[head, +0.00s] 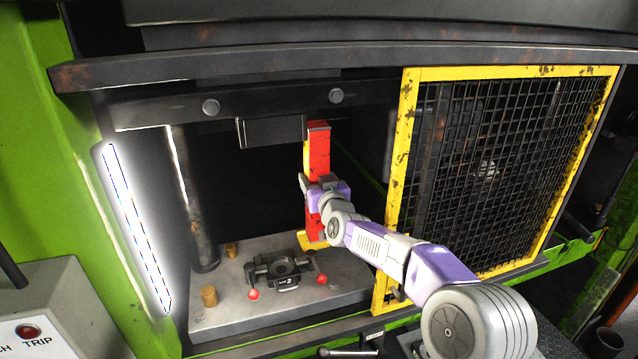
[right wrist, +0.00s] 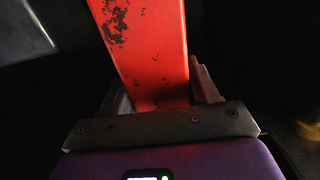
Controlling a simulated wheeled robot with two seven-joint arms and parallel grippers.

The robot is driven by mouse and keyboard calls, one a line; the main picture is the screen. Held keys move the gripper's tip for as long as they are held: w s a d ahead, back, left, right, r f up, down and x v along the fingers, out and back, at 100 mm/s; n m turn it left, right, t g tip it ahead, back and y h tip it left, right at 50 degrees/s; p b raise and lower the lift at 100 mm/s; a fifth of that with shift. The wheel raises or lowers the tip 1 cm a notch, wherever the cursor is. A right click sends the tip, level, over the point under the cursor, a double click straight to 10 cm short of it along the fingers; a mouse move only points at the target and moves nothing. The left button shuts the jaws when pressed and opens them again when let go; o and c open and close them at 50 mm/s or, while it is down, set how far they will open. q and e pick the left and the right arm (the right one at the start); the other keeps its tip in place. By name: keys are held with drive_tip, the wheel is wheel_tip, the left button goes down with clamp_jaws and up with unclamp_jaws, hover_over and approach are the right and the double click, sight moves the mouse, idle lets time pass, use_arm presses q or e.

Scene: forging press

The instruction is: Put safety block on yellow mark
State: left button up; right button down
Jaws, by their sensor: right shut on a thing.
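The safety block (head: 319,145) is a tall red bar with a yellow side face, standing nearly upright inside the press opening. My right gripper (head: 318,188) is shut on it around its middle. In the right wrist view, the scuffed red block (right wrist: 150,50) rises between the fingers of the gripper (right wrist: 158,98). A yellow patch (head: 309,243) shows at the block's lower end, on or just above the press bed; it looks like the yellow mark. I cannot tell whether the block touches it. My left gripper is out of view.
A dark die (head: 283,268) with red knobs sits on the grey press bed (head: 225,317), left of the block. Brass-coloured pegs (head: 209,296) stand farther left. The dark upper tool (head: 272,131) hangs above.

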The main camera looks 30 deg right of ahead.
drive_tip(key=w+d+f+b, duration=0.2)
drive_tip(key=w+f+b, duration=0.1)
drive_tip(key=w+f, duration=0.2)
drive_tip(key=shift+w, duration=0.55)
drive_tip(key=shift+s+b, duration=0.1)
drive_tip(key=shift+b, duration=0.25)
idle(1.0)
